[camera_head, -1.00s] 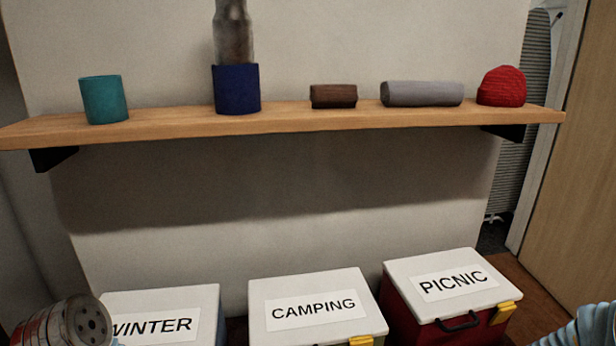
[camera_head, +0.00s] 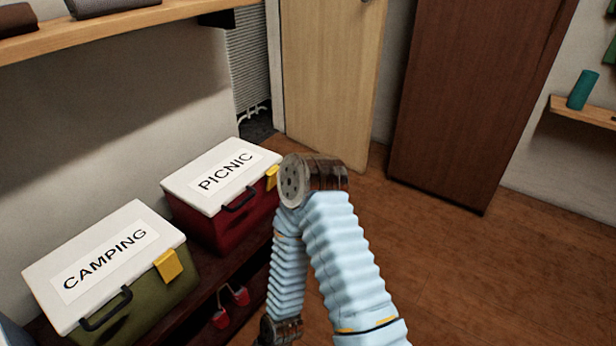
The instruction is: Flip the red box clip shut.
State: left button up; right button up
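The red box (camera_head: 213,222) has a white lid (camera_head: 190,182) labelled PICNIC and a black handle (camera_head: 239,200) on its front. The lid lies on the box. Its yellow clip (camera_head: 271,178) is at the right end of the front, beside a joint of my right arm, which may cover part of it. I cannot tell whether the clip is latched. My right arm rises from the bottom and bends down again, right of the red box. Its gripper is out of view below the frame. My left gripper is not in view.
A green box (camera_head: 150,305) labelled CAMPING, with a yellow clip (camera_head: 168,265), stands left of the red box. Both stand on a dark low bench (camera_head: 205,290). Small red items (camera_head: 238,294) are at the bench front. Wooden floor (camera_head: 480,270) is open to the right.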

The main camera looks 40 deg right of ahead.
aim_at(272, 173)
jog(key=k+z, duration=0.1)
jog(key=z, duration=0.35)
jog(key=k+l+z, duration=0.1)
jog(key=z, duration=0.35)
